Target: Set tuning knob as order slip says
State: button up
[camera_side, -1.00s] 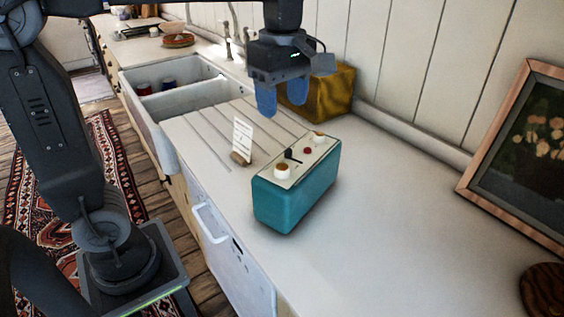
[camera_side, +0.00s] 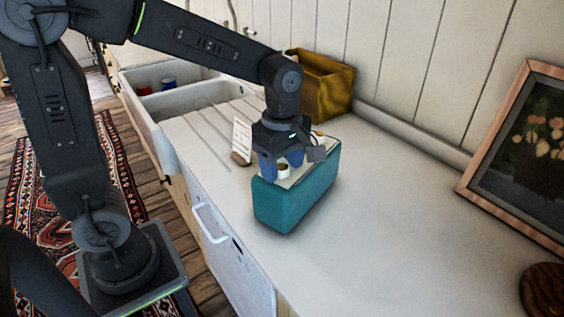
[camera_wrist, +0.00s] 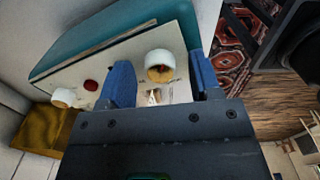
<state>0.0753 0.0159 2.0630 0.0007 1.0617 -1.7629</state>
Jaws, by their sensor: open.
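The teal radio (camera_side: 297,203) stands on the counter with a cream panel on top. A white knob with a tan cap (camera_side: 284,170) sits at the panel's near end; it also shows in the wrist view (camera_wrist: 160,66). My gripper (camera_side: 282,166) is low over that end, open, its blue fingers on either side of this knob with gaps visible. A second white knob (camera_wrist: 63,97) and a red button (camera_wrist: 91,85) are at the panel's other end. The order slip (camera_side: 242,140) stands in a small wooden holder left of the radio; its writing is too small to read.
A mustard bag (camera_side: 322,85) stands behind the radio against the wall. The sink (camera_side: 185,100) is at the back left. A framed picture (camera_side: 525,150) leans at the right.

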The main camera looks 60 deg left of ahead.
jog(key=c, duration=0.9)
